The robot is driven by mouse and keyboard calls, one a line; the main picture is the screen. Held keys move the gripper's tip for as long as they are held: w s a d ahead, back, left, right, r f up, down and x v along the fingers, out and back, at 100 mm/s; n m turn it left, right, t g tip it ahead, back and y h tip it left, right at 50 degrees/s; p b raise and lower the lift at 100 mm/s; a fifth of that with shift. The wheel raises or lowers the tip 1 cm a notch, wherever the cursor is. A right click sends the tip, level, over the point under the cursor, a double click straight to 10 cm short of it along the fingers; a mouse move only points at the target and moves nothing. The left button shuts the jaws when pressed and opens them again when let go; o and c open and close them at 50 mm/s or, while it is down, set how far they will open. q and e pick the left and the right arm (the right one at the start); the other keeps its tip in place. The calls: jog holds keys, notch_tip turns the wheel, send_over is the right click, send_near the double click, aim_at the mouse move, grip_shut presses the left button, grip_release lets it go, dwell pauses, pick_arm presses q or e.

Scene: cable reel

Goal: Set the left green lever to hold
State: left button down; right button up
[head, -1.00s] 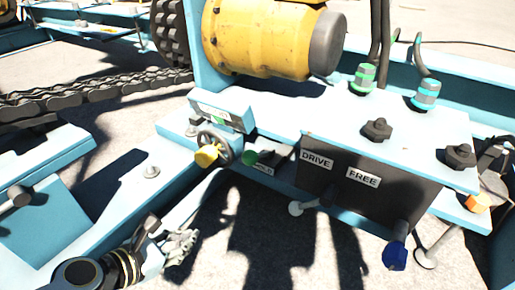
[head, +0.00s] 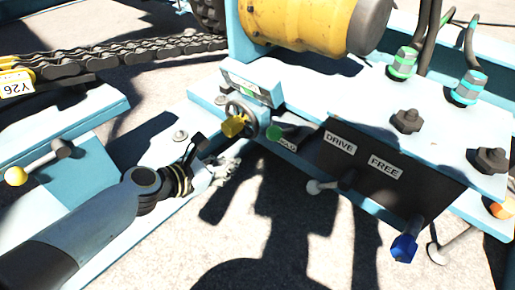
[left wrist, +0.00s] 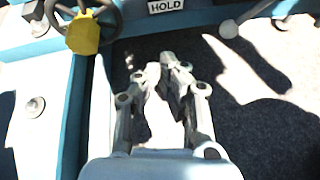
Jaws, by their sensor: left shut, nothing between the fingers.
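A green knob (head: 273,132) on a short dark lever sits on the blue machine, just right of a small handwheel with a yellow knob (head: 232,127). The HOLD label (head: 286,145) is beside the lever, partly shaded. In the left wrist view the HOLD label (left wrist: 166,6) shows at the top edge; the green knob is not seen there. My left gripper (head: 232,160) is shut and empty, below the yellow knob and apart from the green one. It also shows in the left wrist view (left wrist: 167,58), over the ground. My right gripper is not in view.
A dark panel with DRIVE (head: 340,142) and FREE (head: 385,167) labels stands to the right. The handwheel (head: 252,117) lies close to the green lever.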

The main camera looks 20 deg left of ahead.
pick_arm(q)
jog(key=w+d+b, duration=0.1)
jog(key=w+d, duration=0.3)
jog(key=w, duration=0.4)
jog(key=shift+f+b, duration=0.2)
jog(key=shift+b, duration=0.15)
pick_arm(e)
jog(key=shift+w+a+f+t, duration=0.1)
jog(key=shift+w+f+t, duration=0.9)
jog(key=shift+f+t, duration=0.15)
